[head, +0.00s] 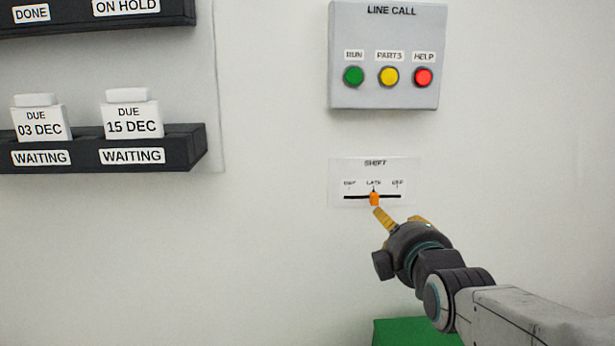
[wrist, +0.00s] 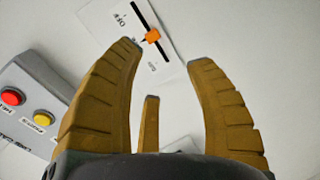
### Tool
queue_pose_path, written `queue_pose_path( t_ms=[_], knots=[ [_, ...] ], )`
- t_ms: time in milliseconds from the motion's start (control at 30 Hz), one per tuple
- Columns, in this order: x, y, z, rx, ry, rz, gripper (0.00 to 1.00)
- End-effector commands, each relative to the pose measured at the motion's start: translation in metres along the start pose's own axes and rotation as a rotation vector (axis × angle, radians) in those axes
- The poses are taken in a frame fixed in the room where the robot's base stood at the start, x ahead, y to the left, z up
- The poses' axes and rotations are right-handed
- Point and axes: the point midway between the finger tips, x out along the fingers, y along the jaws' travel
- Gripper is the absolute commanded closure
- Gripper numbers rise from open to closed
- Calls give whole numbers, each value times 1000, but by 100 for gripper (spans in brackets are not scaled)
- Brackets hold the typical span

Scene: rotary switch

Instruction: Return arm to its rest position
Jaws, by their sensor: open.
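My gripper (head: 388,218) reaches toward the wall just below the SHIFT panel (head: 347,170). In the wrist view its yellow-brown fingers (wrist: 165,62) are spread apart with nothing between them. The orange slider knob (head: 374,198) sits on the black slot at the middle mark, which reads LATE. In the wrist view the orange knob (wrist: 153,35) lies beyond the fingertips, apart from them, on the white panel. In the head view a fingertip overlaps the area just below the knob; contact cannot be told there.
A grey LINE CALL box (head: 388,97) with green, yellow and red buttons is on the wall above. A dark shelf (head: 190,150) with two white DUE blocks is at left, with another shelf above. A green surface (head: 415,333) shows below my arm. Bare wall lies between.

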Motion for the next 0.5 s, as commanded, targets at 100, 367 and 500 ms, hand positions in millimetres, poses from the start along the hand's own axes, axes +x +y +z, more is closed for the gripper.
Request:
queue_pose_path(
  t_ms=[100, 367, 500],
  knots=[
    [-25, 22, -6, 135, -35, -103, 50],
    [-78, 31, -8, 427, -161, -315, 50],
    [-111, 37, -9, 580, -256, -415, 50]
  ],
)
